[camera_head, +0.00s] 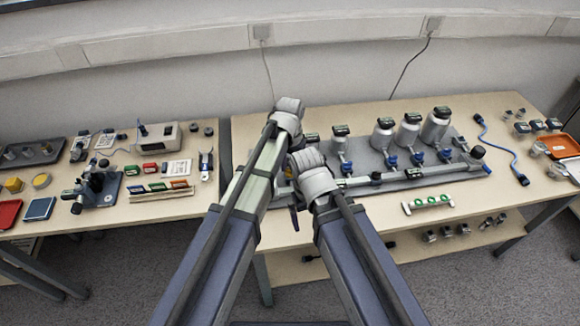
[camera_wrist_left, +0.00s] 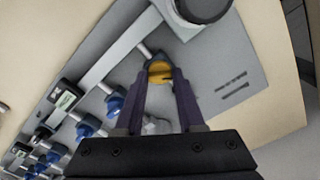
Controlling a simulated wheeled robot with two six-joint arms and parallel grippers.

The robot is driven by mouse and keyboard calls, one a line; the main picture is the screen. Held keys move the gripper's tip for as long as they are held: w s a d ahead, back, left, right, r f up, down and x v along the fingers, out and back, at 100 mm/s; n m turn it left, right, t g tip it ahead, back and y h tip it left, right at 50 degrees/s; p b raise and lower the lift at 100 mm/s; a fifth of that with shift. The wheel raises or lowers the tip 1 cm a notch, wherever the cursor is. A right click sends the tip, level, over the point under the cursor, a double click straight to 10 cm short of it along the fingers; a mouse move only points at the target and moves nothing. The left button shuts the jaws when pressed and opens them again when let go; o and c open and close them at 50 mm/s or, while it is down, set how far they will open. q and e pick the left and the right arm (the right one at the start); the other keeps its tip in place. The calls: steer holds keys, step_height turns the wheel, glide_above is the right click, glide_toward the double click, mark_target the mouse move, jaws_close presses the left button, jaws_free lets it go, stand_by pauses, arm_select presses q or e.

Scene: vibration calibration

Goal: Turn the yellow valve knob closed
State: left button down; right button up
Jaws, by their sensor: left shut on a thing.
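The yellow valve knob (camera_wrist_left: 159,72) shows in the left wrist view at the end of a short pipe stub, over a grey base plate (camera_wrist_left: 225,70). My left gripper (camera_wrist_left: 160,78) has its two dark fingers on either side of the knob and is shut on it. The finger bodies cover part of the knob's sides. In the head view my two forearms cross in front of the left end of the grey plate (camera_head: 400,180) and largely hide the knob there. My right gripper cannot be made out behind its wrist.
Several blue valve knobs (camera_wrist_left: 115,103) line the pipe in the left wrist view. Silver canisters (camera_head: 383,134) stand on the plate. A green-ringed strip (camera_head: 428,203) lies in front, and a blue cable (camera_head: 500,145) lies to the right. A second table with instruments stands left.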

mark_target(290, 170)
arm_select(q)
steer(key=n, duration=0.7)
stand_by(0.6)
steer(key=c, duration=0.5)
jaws_free()
steer(key=shift+r, duration=0.1)
arm_select(e)
steer(key=shift+r, duration=0.1)
arm_select(q)
step_height(290, 170, up, 8)
steer(key=p, duration=0.8)
arm_select(e)
step_height(290, 170, up, 8)
arm_select(q)
steer(key=shift+f, duration=0.3)
arm_select(e)
steer(key=shift+f, duration=0.3)
